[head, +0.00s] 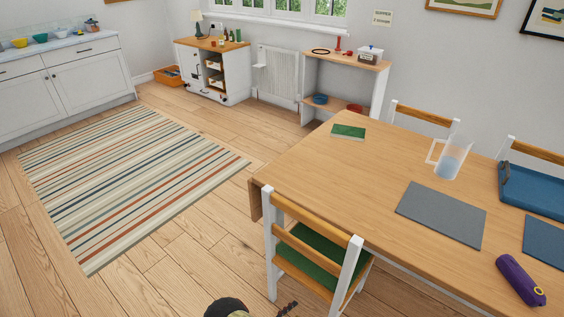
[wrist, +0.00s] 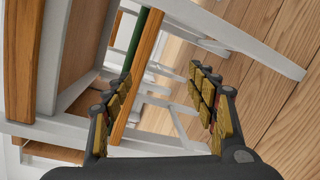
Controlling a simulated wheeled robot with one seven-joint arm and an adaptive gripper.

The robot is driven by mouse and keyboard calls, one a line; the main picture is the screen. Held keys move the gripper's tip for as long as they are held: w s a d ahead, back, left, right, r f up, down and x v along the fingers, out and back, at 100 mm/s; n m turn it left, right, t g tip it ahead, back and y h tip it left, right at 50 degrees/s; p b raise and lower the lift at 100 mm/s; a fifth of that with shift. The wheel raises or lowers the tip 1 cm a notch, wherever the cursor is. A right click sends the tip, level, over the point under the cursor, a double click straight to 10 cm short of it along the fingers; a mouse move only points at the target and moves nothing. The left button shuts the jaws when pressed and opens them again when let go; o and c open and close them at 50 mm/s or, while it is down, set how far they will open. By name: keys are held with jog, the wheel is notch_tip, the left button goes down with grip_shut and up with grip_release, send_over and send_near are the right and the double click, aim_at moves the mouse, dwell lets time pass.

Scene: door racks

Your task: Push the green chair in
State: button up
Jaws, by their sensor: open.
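The green chair (head: 310,245) stands at the near-left side of the table (head: 345,170). It has a white frame, wooden back slats and a green seat, and its seat is partly under the tabletop. In the wrist view, sideways, a wooden rail (wrist: 138,75) and a thin green strip, which looks like the seat edge (wrist: 138,40), show with white legs and bars behind. My gripper (wrist: 163,95) is open, its padded fingers apart. The left finger overlaps the wooden rail in the picture; I cannot tell whether they touch. No object is clearly held between the fingers.
On the table are a green book (head: 348,131), a clear jug (head: 452,155), a grey mat (head: 442,214), a blue tray (head: 535,190) and a purple case (head: 520,280). Another chair (head: 425,115) stands on the far side. Floor and a striped rug (head: 125,175) lie open to the left.

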jog(key=s+d+r+g+h, duration=0.2)
jog(key=s+d+r+g, duration=0.2)
jog(key=s+r+g, duration=0.25)
jog(key=s+d+r+m+g+y+p, duration=0.1)
jog(key=s+r+m+g+y+p, duration=0.3)
jog(key=r, duration=1.1)
jog(key=s+d+r+m+t+y+b, duration=0.1)
jog(key=s+r+m+y, duration=0.3)
jog(key=r, duration=1.2)
jog(key=s+d+r+m+g+y+p, duration=0.15)
jog(key=r+y, duration=0.45)
jog(key=r, duration=0.9)
jog(key=s+d+r+m+t+p, duration=0.1)
jog(key=s+d+r+m+t, duration=0.1)
jog(key=r, duration=0.6)
jog(key=s+d+r+m+t+p, duration=0.1)
jog(key=s+d+r+m+t, duration=0.1)
jog(key=d+r, duration=0.3)
notch_tip(320, 180, up, 3)
jog(key=shift+s+r+t+p, duration=0.1)
jog(key=shift+s+t+p, duration=0.2)
jog(key=shift+t, duration=0.4)
